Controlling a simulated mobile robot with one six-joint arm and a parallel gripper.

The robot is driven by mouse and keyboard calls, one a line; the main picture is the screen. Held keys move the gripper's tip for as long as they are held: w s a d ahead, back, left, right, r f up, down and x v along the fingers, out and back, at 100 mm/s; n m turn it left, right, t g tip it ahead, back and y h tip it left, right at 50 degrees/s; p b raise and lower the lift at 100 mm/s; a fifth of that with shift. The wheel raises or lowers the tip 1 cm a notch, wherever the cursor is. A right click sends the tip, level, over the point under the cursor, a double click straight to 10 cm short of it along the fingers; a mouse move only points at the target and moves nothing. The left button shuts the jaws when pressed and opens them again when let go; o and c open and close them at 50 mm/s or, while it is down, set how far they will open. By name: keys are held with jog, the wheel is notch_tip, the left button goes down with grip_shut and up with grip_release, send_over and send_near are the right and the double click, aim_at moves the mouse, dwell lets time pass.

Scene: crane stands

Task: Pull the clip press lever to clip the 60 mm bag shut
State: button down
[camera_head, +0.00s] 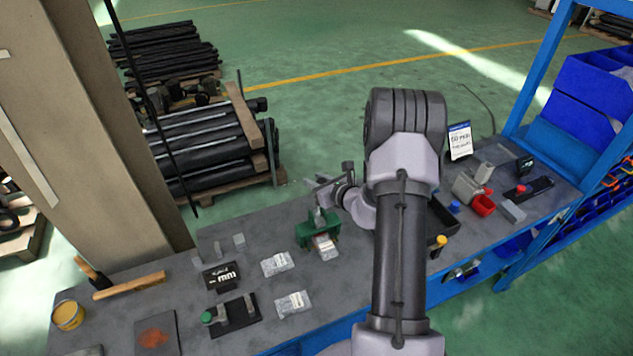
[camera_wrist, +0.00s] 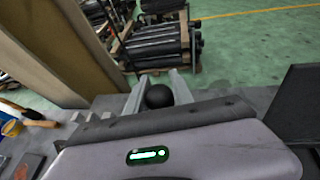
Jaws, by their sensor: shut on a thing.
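The green clip press (camera_head: 307,234) stands on the grey bench left of my arm. A clear bag with a printed label (camera_head: 325,246) lies at the front of the press; whether its neck is in the jaws is too small to tell. My gripper (camera_head: 322,184) is above the press, at the top of its lever (camera_head: 319,214). In the wrist view a round black knob (camera_wrist: 159,96) sits between the two grey fingers, and my gripper is shut on it. The rest of the lever is hidden there by my wrist.
Two more bags (camera_head: 277,264) (camera_head: 293,303) lie left of the press. A small black display (camera_head: 220,275) and a green-button stand (camera_head: 237,316) are further left.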

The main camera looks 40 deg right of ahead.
jog(key=c, duration=1.4)
grip_release()
jog(key=shift+a+f, duration=0.1)
jog(key=shift+f, duration=0.15)
jog(key=shift+o, duration=1.3)
jog(key=shift+w, duration=0.2)
jog(key=shift+s, duration=0.1)
jog(key=d+v, duration=0.1)
jog(key=v, duration=1.6)
jog(key=shift+s+a+r, duration=0.2)
jog(key=shift+a+r, duration=0.05)
jog(key=shift+a, duration=0.1)
